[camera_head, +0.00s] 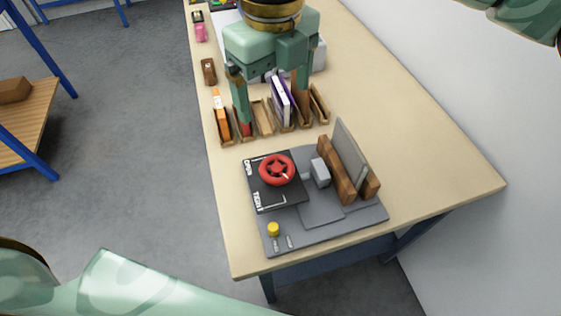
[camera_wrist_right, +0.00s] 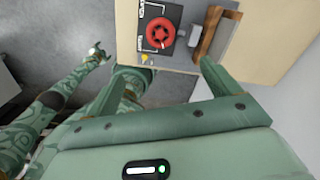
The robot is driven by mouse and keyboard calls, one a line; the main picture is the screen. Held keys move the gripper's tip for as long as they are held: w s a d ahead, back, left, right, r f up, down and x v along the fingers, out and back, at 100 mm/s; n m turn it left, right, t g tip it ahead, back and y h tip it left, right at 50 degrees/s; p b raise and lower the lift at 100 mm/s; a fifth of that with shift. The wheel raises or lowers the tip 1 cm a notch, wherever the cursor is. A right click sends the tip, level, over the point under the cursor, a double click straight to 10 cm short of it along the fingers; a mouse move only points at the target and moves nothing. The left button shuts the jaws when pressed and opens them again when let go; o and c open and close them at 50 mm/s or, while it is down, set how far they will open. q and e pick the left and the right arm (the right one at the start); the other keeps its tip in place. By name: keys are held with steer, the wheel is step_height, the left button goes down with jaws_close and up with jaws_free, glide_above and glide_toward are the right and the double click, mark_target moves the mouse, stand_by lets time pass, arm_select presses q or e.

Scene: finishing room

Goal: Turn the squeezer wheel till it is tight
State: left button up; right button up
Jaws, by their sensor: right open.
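The squeezer's red wheel (camera_head: 277,169) sits on a black plate (camera_head: 290,194) with white labels; one seems to read OPEN, another TIGHT. A white mark on the wheel points to lower right in the head view. Beside it are a grey block (camera_head: 320,173) and a grey panel (camera_head: 350,153) between wooden blocks (camera_head: 332,172). My right gripper (camera_head: 272,112) is open and empty, above the table and apart from the wheel. In the right wrist view the wheel (camera_wrist_right: 160,32) shows beyond the fingers. My left gripper (camera_wrist_right: 97,53) appears small at left there; its jaws are unclear.
A wooden rack (camera_head: 262,117) with orange and purple upright items stands behind the squeezer, partly hidden by my right gripper. A yellow knob (camera_head: 273,229) is on the squeezer's front base. The table (camera_head: 440,185) is bare to the right; a wall is beyond. A blue-framed shelf stands left.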

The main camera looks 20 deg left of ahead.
mark_target(277, 167)
steer(key=f+b, duration=0.1)
steer(key=f, duration=0.5)
steer(key=f+b, duration=0.2)
steer(key=f, duration=0.4)
steer(key=f+b, duration=0.1)
steer(key=f, duration=0.6)
steer(key=shift+w+f, duration=0.1)
steer(key=shift+w, duration=0.15)
arm_select(q)
steer(key=f, duration=0.1)
steer(key=s+f, duration=0.1)
steer(key=f, duration=0.3)
steer(key=shift+s, duration=0.25)
arm_select(e)
steer(key=c, duration=1)
